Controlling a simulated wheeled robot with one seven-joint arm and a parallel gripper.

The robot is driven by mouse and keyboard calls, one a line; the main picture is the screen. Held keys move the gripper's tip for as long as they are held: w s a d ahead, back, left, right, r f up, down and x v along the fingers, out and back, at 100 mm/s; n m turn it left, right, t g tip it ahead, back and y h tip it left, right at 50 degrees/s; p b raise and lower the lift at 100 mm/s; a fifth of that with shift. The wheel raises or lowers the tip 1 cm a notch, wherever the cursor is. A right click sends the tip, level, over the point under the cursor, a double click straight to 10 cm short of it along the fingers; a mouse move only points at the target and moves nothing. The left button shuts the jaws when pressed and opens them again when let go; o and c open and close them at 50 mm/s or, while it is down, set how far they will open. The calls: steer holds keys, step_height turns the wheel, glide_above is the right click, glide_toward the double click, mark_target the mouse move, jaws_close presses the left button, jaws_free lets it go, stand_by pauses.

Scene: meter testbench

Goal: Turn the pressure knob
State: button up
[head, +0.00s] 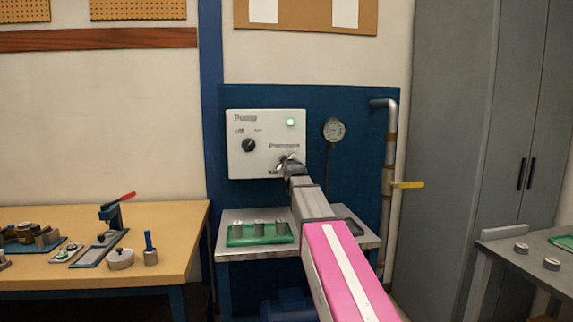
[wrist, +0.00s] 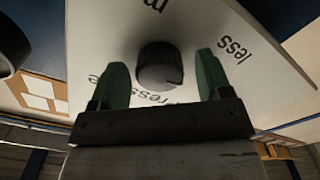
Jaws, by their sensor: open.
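The pressure knob (wrist: 159,66) is a dark round knob on the white pump panel (head: 247,165), below and right of the panel's other knob. In the wrist view my gripper (wrist: 163,75) is open, with one green finger on each side of the knob and a gap visible on both sides. Panel lettering is partly hidden behind the fingers and knob. In the head view my gripper (head: 287,163) is at the lower right of the panel and hides the pressure knob. Another black knob (head: 249,145) sits at the panel's left, and a green lamp (head: 291,122) is lit at its upper right.
A round gauge (head: 334,130) hangs right of the panel. A vertical pipe (head: 390,150) with a yellow lever (head: 408,185) stands farther right. Below the panel, a metal table (head: 245,252) holds a green tray (head: 232,241) with several metal cylinders. A cluttered wooden bench (head: 185,225) stands at left.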

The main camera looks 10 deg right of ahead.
steer(key=c, duration=0.9)
steer(key=shift+m, duration=0.3)
steer(key=m, duration=2)
steer(key=shift+d+m, duration=0.1)
steer(key=shift+m, duration=0.2)
steer(key=o, duration=0.9)
